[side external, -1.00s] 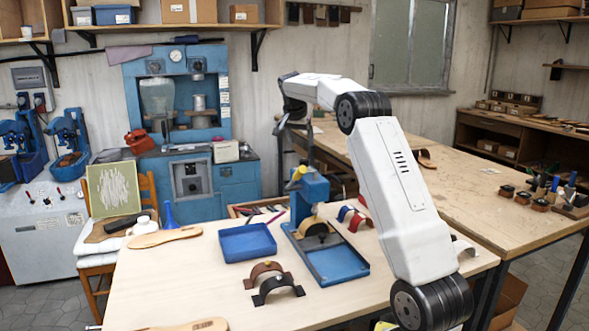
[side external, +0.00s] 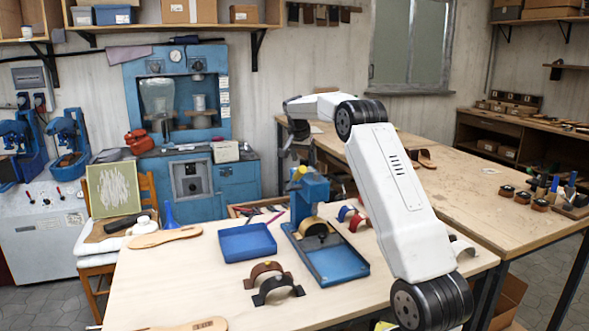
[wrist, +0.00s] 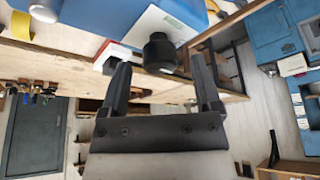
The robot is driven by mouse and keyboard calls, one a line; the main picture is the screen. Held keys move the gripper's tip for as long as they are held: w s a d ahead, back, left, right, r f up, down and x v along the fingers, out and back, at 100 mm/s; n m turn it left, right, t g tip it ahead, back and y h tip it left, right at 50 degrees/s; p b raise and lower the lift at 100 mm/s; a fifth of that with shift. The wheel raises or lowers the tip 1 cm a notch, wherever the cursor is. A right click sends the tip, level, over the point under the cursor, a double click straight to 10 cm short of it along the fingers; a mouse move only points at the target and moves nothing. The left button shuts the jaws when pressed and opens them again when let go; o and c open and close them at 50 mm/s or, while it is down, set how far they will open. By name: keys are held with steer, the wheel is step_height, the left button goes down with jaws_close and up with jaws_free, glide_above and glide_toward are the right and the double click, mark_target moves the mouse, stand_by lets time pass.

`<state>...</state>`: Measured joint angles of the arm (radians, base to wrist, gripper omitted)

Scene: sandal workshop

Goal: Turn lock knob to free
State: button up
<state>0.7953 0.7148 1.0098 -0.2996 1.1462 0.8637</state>
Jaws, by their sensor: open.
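A blue bench press (side external: 310,195) stands on the light wooden table, with a yellow handle grip (side external: 298,174) near its top and a blue tray base in front. In the wrist view, a dark round knob (wrist: 159,50), seemingly the lock knob, shows in front of the blue press body (wrist: 188,12). My gripper (wrist: 161,74) is open, with one finger to each side of the knob in the picture. I see no clear contact, and the depth between them is unclear. In the side external view my gripper (side external: 293,148) is small and dark, near the top of the press.
A blue tray (side external: 247,242) lies left of the press. Dark and brown strap pieces (side external: 276,290) lie in front, and red and blue straps (side external: 353,218) to the right. A wooden sole (side external: 165,237) lies at the left.

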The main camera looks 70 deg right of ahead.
steer(key=shift+d+f, duration=0.1)
steer(key=shift+f, duration=0.2)
jaws_close()
